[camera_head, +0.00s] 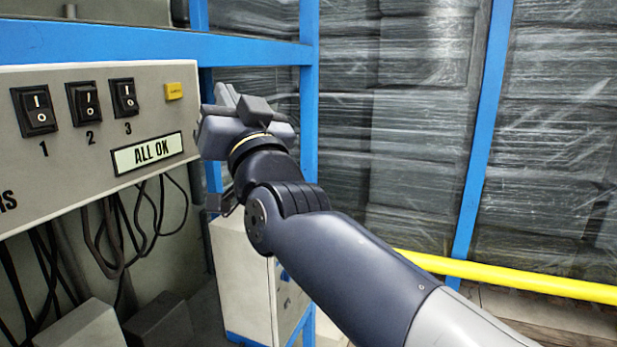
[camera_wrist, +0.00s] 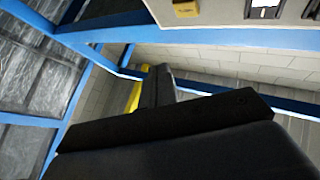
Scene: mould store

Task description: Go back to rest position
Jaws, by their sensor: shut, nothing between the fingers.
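My gripper (camera_head: 222,98) is in the head view, just right of the grey switch panel, near a small yellow button (camera_head: 174,92). Its fingers are together with nothing between them. It looks apart from the panel, though the exact gap is hard to judge. In the wrist view the gripper (camera_wrist: 160,82) shows as dark shapes at the lower middle, with the yellow button (camera_wrist: 186,9) at the top edge. My arm reaches in from the lower right of the head view.
Blue rack posts (camera_head: 309,130) stand close behind my gripper. A pale cabinet (camera_head: 243,285) is below. A yellow rail (camera_head: 510,276) and wrapped stacks (camera_head: 420,120) are at right.

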